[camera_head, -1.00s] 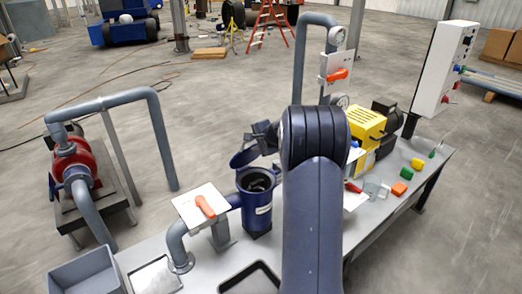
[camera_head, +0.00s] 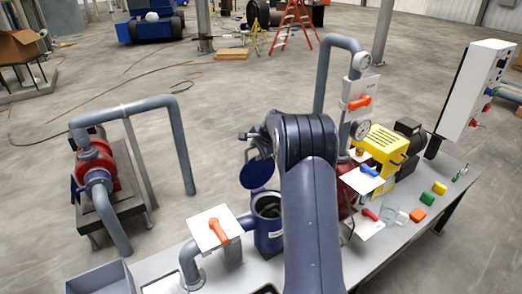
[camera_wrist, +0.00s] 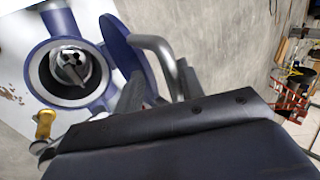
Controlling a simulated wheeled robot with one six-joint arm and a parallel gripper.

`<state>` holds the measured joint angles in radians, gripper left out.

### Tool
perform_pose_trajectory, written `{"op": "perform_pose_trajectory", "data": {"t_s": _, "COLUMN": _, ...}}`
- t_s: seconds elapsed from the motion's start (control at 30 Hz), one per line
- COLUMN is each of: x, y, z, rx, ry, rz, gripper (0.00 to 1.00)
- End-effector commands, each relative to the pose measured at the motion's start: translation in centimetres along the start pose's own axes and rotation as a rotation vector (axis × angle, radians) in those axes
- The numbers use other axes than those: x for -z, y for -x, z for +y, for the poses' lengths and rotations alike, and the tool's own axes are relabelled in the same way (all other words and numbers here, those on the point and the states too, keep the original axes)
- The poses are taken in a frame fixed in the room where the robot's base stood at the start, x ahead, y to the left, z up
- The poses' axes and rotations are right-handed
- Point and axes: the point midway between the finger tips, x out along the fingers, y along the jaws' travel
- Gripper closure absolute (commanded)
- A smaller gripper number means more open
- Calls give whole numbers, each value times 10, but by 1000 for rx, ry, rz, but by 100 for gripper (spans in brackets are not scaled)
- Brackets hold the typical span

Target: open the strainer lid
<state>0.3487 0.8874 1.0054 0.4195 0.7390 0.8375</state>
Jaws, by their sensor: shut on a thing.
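The strainer (camera_head: 268,232) is a blue upright pot on the bench, left of my arm. Its round blue lid (camera_head: 257,173) stands steeply raised above the open mouth. In the wrist view the strainer mouth (camera_wrist: 88,88) is uncovered, with a metal insert inside, and the lid (camera_wrist: 128,50) stands nearly edge-on to its right. My gripper (camera_head: 257,142) is at the lid's upper edge and shut on the lid. In the wrist view a dark finger (camera_wrist: 128,98) shows beside the lid; the exact grip point is hidden.
A white plate with an orange handle (camera_head: 219,231) stands close left of the strainer. A grey pipe with gauges (camera_head: 319,85) and a yellow pump unit (camera_head: 381,145) stand to the right. Small coloured blocks (camera_head: 427,198) lie on the bench. Open floor lies behind the strainer.

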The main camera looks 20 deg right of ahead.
Motion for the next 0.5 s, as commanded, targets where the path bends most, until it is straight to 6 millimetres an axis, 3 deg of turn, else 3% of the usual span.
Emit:
{"op": "perform_pose_trajectory", "data": {"t_s": 0.03, "x": -4, "y": -8, "z": 3, "rx": -34, "ry": 6, "rz": -8, "gripper": 100}}
{"op": "perform_pose_trajectory", "data": {"t_s": 0.5, "x": -3, "y": -25, "z": -13, "rx": -192, "ry": 6, "rz": -6, "gripper": 100}}
